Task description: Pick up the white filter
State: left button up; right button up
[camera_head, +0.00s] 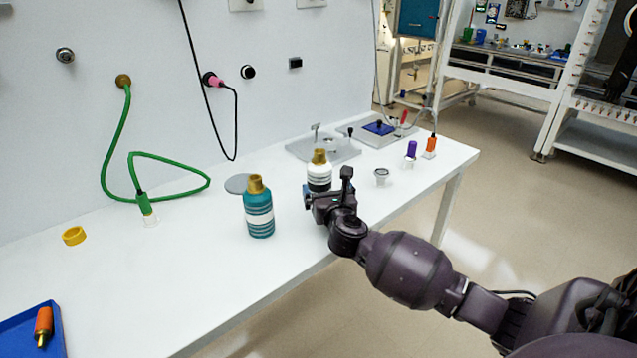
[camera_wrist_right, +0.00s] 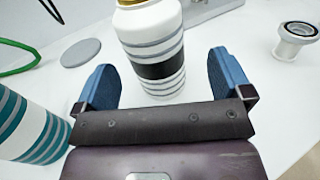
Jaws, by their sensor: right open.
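The white filter (camera_head: 319,173) is a white cylinder with grey stripes, a dark band and a gold top. It stands upright on the white table, its lower part hidden behind my right gripper in the head view. My right gripper (camera_head: 328,190) is open and low over the table beside it. In the right wrist view the white filter (camera_wrist_right: 155,40) stands in front of and between the two blue fingers of the gripper (camera_wrist_right: 160,68), with space at both sides. My left gripper is not in view.
A teal striped filter (camera_head: 259,215) stands to the left, close by. A grey disc (camera_head: 238,184) lies behind it. A small white flanged part (camera_head: 381,177) stands right of the gripper. Metal plates (camera_head: 322,149) lie behind.

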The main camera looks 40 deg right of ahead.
aim_at(322, 188)
jog(key=x, duration=0.2)
jog(key=b+x, duration=0.1)
jog(key=x, duration=0.1)
jog(key=shift+a+f, duration=0.1)
jog(key=shift+a, duration=0.2)
jog(key=shift+w+d, duration=0.2)
jog(key=shift+w, duration=0.35)
jog(key=c, duration=1.1)
jog(key=shift+c, duration=0.2)
jog(key=shift+r, duration=0.3)
